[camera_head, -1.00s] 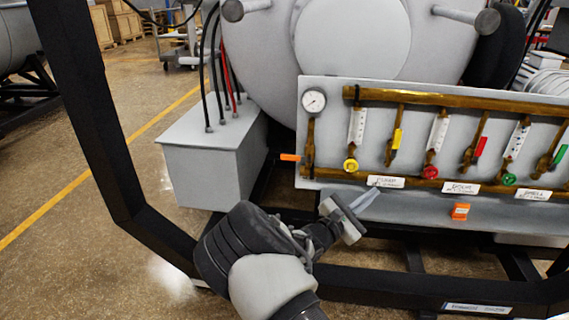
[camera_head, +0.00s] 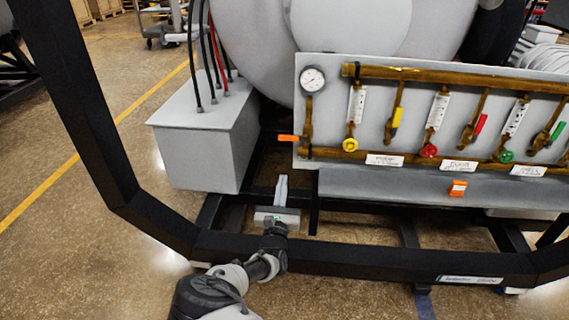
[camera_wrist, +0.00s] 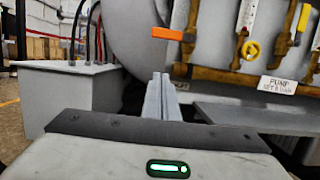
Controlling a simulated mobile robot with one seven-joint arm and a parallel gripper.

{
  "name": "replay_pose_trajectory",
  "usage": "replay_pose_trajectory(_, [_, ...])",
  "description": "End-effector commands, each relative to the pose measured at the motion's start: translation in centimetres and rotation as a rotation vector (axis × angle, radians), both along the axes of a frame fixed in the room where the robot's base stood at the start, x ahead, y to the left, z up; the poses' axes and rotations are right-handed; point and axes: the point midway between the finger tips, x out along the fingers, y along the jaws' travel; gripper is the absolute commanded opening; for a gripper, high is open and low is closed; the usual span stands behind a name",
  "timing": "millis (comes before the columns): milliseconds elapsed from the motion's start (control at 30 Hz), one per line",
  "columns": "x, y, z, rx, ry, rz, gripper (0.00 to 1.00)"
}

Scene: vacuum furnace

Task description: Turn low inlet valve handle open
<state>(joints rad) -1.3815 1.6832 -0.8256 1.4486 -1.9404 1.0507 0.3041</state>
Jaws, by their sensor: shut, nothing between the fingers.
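The low inlet valve handle appears to be the orange lever (camera_head: 288,138) at the lower left end of the brass piping on the panel. It points sideways to the left, and it also shows in the wrist view (camera_wrist: 173,33), above and slightly right of the fingertips. My gripper (camera_head: 282,178) is shut and empty, below the orange lever and apart from it. Its fingers (camera_wrist: 158,78) point forward, side by side. The lever's joint with the pipe shows beside the pressure gauge's stem.
A grey box (camera_head: 196,138) with black and red cables stands to the left. The panel (camera_head: 376,128) carries a gauge (camera_head: 312,79), yellow, red and green valves and labels. A small orange part (camera_head: 457,188) sits below. A black frame bar (camera_head: 360,256) crosses in front.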

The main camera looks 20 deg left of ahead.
Motion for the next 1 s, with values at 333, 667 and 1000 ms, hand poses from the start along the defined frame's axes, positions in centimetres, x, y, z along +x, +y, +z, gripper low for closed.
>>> replay_pose_trajectory(333, [6.1,1.3,1.3,0.003,-0.002,-0.002,0.00])
replay_pose_trajectory(667, [9.0,2.2,5.0,0.001,-0.002,-0.001,0.00])
replay_pose_trajectory(1000, [9.0,2.1,6.4,0.001,-0.001,-0.002,0.00])
